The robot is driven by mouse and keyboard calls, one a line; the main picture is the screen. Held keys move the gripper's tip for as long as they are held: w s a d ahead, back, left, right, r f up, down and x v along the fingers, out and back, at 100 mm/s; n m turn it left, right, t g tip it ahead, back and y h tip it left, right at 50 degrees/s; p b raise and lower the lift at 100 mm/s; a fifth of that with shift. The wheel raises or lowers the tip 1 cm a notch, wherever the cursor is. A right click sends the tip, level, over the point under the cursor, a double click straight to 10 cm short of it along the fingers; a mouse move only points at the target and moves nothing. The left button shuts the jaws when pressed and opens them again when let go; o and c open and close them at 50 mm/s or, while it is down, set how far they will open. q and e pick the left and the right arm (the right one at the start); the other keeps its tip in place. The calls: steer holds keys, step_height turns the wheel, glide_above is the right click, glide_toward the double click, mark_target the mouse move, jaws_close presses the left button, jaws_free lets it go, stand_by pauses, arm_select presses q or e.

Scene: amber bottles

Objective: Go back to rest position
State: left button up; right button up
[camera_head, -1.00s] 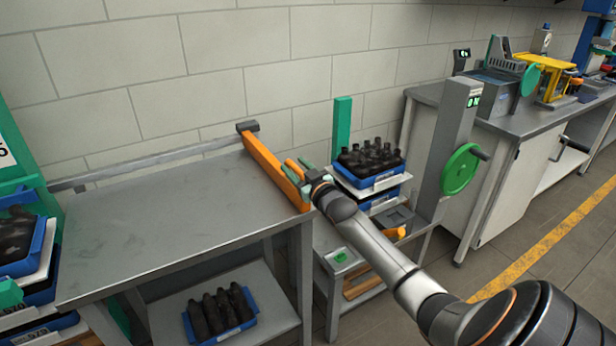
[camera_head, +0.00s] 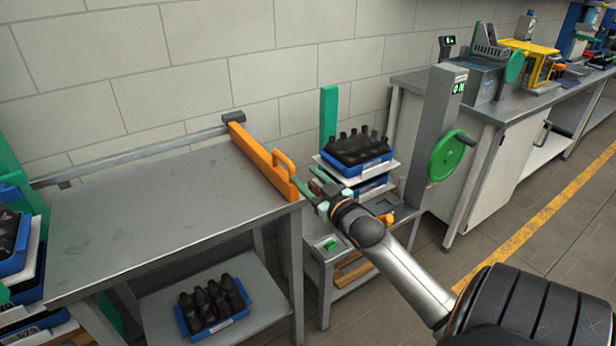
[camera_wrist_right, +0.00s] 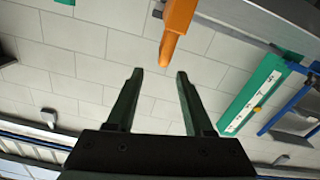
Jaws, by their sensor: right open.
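My right gripper (camera_head: 312,186) is open and empty, just right of the orange handle bar (camera_head: 262,160) at the right edge of the grey metal table. In the right wrist view, its two dark green fingers (camera_wrist_right: 155,95) stand apart with nothing between them. The tip of an orange part (camera_wrist_right: 177,30) shows beyond them, apart from the fingers. My right arm reaches in from the lower right. My left gripper is not in view.
The metal table top (camera_head: 150,210) is bare. A blue crate of dark bottles (camera_head: 212,307) sits on its lower shelf. Another blue crate (camera_head: 355,165) stands on a stack behind my right gripper. A grey post with a green handwheel (camera_head: 445,155) stands to the right.

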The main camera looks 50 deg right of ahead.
stand_by(0.4)
steer(key=s+a+f+g+y, duration=0.2)
steer(key=s+a+f, duration=0.1)
steer(key=a+f, duration=0.55)
steer(key=s+a+f+n+g+y, duration=0.1)
steer(key=s+a+f+g+y, duration=0.1)
steer(key=s+a+f, duration=0.7)
steer(key=s+a+f+n+g+y, duration=0.1)
steer(key=s+a+f+g, duration=0.3)
steer(key=s+a+f, duration=0.5)
steer(key=a+f+y, duration=0.1)
steer(key=a, duration=0.4)
steer(key=shift+f+y, duration=0.25)
steer(key=shift+y, duration=0.15)
steer(key=shift+s, duration=0.1)
